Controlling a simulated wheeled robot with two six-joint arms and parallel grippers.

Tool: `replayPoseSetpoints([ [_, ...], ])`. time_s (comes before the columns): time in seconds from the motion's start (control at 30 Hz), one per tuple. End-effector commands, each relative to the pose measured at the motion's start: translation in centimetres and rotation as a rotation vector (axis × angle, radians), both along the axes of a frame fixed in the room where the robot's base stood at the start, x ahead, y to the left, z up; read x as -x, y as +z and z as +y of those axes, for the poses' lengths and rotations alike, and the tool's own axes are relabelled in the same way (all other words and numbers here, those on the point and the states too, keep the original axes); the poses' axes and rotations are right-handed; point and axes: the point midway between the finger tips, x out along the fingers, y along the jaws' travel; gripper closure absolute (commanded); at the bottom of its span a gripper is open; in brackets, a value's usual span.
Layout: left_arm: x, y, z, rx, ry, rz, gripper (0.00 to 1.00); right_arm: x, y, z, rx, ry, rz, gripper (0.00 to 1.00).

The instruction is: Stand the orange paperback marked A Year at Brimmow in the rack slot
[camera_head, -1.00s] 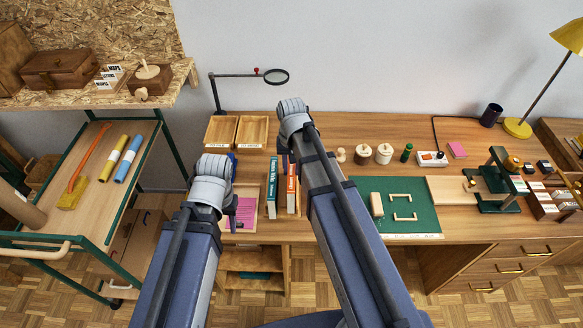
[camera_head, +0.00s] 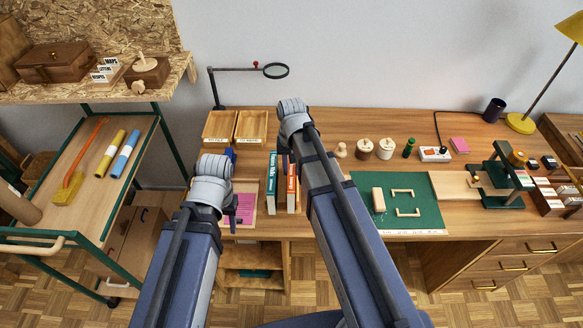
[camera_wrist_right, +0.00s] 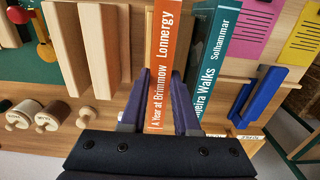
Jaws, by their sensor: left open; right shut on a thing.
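The orange paperback (camera_wrist_right: 163,60), its spine reading A Year at Brimmow and Lonnergy, is between the fingers of my right gripper (camera_wrist_right: 162,80), which is shut on it. In the head view the orange book (camera_head: 291,187) shows its spine beside my right forearm. Pale wooden upright pieces (camera_wrist_right: 100,45), seemingly of the rack, stand left of it in the wrist view. I cannot tell whether the book's lower end is in the slot. A teal book (camera_head: 270,182) stands close beside it. My left gripper (camera_head: 232,207) is open over a pink sheet, partly hidden by its wrist.
Two wooden trays (camera_head: 236,127) and a magnifier (camera_head: 275,71) are at the back. Right of my right arm is a green mat (camera_head: 425,216) with wooden pieces. Wooden jars (camera_head: 364,148) stand behind it. A trolley (camera_head: 84,240) is on the left.

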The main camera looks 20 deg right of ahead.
Motion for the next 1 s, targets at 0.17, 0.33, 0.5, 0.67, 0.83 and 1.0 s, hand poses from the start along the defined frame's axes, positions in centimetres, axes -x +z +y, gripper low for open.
replayPoseSetpoints([
  [0.17,0.00,-0.66,0.00,0.000,0.000,0.000,0.50,0.01,-0.67,0.00,0.000,0.000,0.000,1.00],
  [0.33,0.00,-1.07,0.00,0.000,0.000,0.000,0.50,0.00,-1.07,0.00,0.000,0.000,0.000,1.00],
  [0.5,0.00,-0.99,0.00,0.000,0.000,0.000,0.50,0.01,-0.99,0.00,0.000,0.000,0.000,0.58],
  [0.67,0.00,-0.99,0.00,0.000,0.000,0.000,0.50,0.00,-0.99,0.00,0.000,0.000,0.000,0.40],
  [0.83,0.00,-1.00,0.00,0.000,0.000,0.000,0.50,0.00,-0.99,0.00,0.000,0.000,0.000,0.35],
  [1.0,0.00,-1.01,0.00,0.000,0.000,0.000,0.50,0.00,-1.00,0.00,0.000,0.000,0.000,0.22],
])
